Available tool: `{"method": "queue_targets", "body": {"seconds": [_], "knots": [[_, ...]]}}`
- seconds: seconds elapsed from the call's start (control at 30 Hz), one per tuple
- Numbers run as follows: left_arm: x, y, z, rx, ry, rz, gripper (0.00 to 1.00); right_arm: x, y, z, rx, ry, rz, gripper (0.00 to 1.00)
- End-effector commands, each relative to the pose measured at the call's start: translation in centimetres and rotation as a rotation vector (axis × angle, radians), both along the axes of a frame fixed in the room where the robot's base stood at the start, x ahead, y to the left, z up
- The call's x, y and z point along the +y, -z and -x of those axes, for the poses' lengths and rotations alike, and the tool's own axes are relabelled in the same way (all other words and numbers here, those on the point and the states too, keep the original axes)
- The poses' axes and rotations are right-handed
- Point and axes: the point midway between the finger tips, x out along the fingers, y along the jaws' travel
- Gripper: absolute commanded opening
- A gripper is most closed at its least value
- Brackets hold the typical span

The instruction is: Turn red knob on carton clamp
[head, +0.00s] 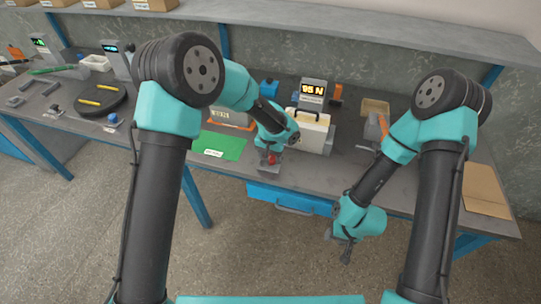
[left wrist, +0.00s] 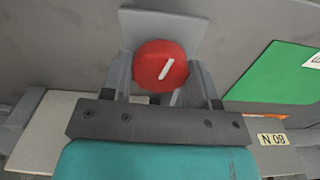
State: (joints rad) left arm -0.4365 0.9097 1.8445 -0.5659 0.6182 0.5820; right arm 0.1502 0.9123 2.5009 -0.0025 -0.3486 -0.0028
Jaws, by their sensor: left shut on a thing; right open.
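The red knob (left wrist: 160,66) is round with a white line on its face, in front of a grey plate (left wrist: 178,27). In the left wrist view the two fingers of my left gripper (left wrist: 152,80) are shut on the knob, one on each side. In the head view my left gripper (head: 268,164) is at the knob (head: 271,158) near the table's front edge. A white carton (head: 308,129) with a handle stands behind and to the right, by a display reading 95 N (head: 312,90). My right gripper (head: 343,250) is open and empty, in front of the table and low.
A green mat (head: 220,145) lies left of the knob. A dark round tray (head: 98,98) with yellow tools is further left. A tan cardboard sheet (head: 484,190) lies at the right end. A blue drawer (head: 290,199) hangs under the table's front edge.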

Motion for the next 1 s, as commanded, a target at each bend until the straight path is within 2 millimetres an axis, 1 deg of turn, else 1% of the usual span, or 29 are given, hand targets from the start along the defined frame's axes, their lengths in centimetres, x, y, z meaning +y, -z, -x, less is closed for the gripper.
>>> {"method": "queue_targets", "body": {"seconds": [0.03, 0.1, 0.13, 0.47, 0.7, 0.73, 0.9, 1.0], "knots": [[0.00, -0.02, -0.01, 0.000, 0.000, 0.000, 0.39, 0.00, 0.00, 0.00, 0.000, 0.000, 0.000, 0.43], [0.00, -0.02, -0.01, 0.000, 0.000, 0.000, 0.32, 0.00, 0.00, 0.00, 0.000, 0.000, 0.000, 0.43], [0.00, -0.02, -0.01, 0.000, 0.000, 0.000, 0.31, 0.00, 0.00, 0.00, 0.000, 0.000, 0.000, 0.43], [-0.01, -0.04, -0.01, 0.000, 0.086, 0.000, 0.31, 0.00, 0.00, 0.00, 0.000, 0.000, 0.000, 0.43], [-0.01, -0.05, -0.02, 0.000, 0.088, 0.000, 0.31, 0.00, 0.00, 0.00, 0.000, 0.000, 0.000, 0.43], [-0.01, -0.05, -0.02, 0.000, 0.088, 0.000, 0.56, 0.00, 0.00, 0.00, 0.000, 0.000, 0.000, 0.43], [0.00, -0.04, -0.01, 0.000, 0.088, 0.000, 0.72, 0.00, 0.00, 0.00, 0.000, 0.000, 0.000, 0.43], [-0.01, -0.03, -0.01, 0.000, 0.087, 0.000, 0.80, 0.00, 0.00, 0.00, 0.000, 0.000, 0.000, 0.43]]}}
